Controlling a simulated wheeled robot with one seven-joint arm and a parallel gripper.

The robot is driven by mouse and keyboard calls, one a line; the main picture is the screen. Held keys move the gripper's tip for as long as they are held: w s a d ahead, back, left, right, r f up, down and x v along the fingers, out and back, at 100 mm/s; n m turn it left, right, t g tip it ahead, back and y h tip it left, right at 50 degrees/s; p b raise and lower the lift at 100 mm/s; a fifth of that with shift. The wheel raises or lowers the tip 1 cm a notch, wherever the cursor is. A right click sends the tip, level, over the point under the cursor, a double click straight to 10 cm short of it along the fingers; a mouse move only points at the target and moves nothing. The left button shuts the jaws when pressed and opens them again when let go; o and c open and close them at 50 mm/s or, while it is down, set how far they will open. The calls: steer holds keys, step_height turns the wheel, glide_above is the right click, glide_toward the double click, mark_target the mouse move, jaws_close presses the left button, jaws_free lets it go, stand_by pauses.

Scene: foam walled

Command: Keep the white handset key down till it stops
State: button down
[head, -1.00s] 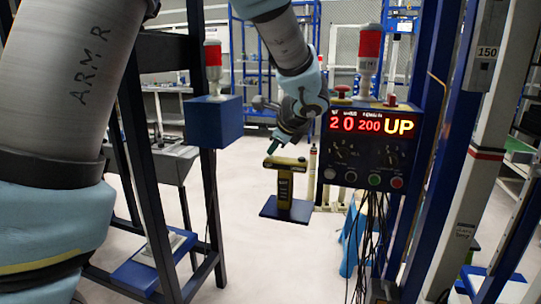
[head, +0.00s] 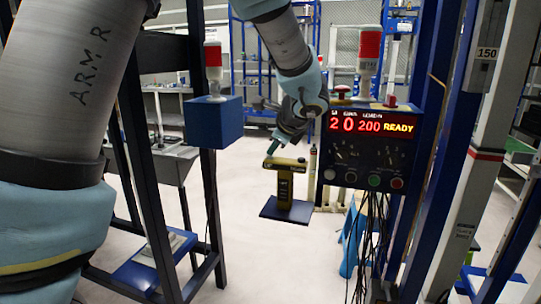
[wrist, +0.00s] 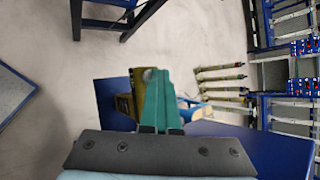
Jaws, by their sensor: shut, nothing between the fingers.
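The yellow and black handset (head: 285,184) stands upright on a dark blue plate (head: 270,208) in the head view. In the wrist view the handset (wrist: 122,104) is partly hidden behind my fingers. A small pale round key (wrist: 148,74) shows on it, right beside my fingertips. My gripper (wrist: 158,72) is shut and empty, with its teal fingers together. In the head view my gripper (head: 272,149) points down at the left end of the handset's top. The tips look very close to or touching the key; I cannot tell how far it is pressed.
A control box (head: 370,145) with a red display reading "20 200 READY" stands right of the handset. Cables hang below it. A blue box (head: 213,122) with a red and white lamp stands left on a dark frame. Open floor lies in front of the plate.

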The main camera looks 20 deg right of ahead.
steer(key=shift+r+p, duration=0.6)
steer(key=shift+r, duration=0.3)
step_height(320, 180, up, 5)
steer(key=p, duration=0.4)
